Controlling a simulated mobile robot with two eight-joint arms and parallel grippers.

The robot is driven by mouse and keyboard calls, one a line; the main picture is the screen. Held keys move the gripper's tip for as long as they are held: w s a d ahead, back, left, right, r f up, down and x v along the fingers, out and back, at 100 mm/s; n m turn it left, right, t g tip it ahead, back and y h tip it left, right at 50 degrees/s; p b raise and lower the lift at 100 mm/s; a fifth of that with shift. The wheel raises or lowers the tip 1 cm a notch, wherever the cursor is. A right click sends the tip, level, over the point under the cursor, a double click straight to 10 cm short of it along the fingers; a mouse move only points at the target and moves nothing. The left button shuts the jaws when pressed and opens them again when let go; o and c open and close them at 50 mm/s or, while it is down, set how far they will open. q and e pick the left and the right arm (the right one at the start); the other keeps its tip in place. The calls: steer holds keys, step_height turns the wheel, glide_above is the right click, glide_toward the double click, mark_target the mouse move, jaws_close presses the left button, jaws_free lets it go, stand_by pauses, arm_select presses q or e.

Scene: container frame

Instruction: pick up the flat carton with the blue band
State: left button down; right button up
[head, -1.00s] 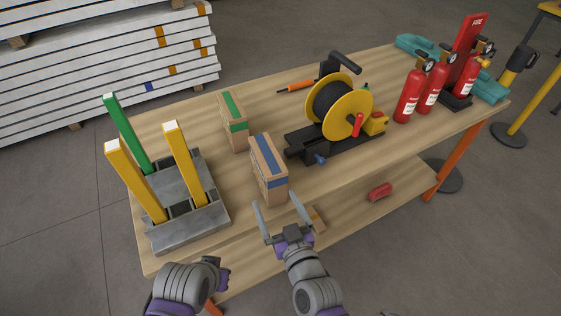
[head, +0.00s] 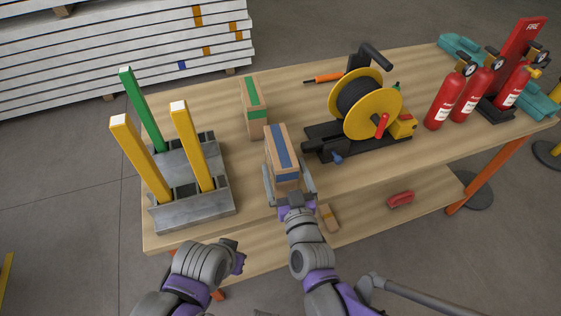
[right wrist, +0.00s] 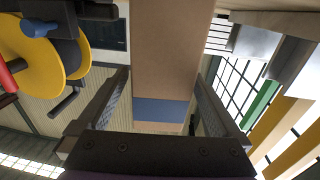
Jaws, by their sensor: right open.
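The flat carton with the blue band (head: 281,157) stands upright on the wooden table, its narrow side toward me. It also shows in the right wrist view (right wrist: 165,50), large and central. My right gripper (head: 288,182) is open, with one finger on each side of the carton's near end. In the right wrist view the gripper fingers (right wrist: 170,105) flank the carton; whether they touch it is unclear. My left gripper (head: 238,258) is at the front edge of the table, partly hidden by its arm; its jaws cannot be made out.
A carton with a green band (head: 254,108) stands behind and left. A grey stand with yellow and green posts (head: 205,210) is at left, a yellow cable reel (head: 383,93) at right. Red extinguishers (head: 443,100) stand farther right. A small brown box (head: 328,218) lies below.

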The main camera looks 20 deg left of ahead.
steer(key=x, duration=0.4)
steer(key=shift+w+a+r, duration=0.1)
steer(key=shift+w+a, duration=0.1)
steer(key=shift+w, duration=0.1)
jaws_close()
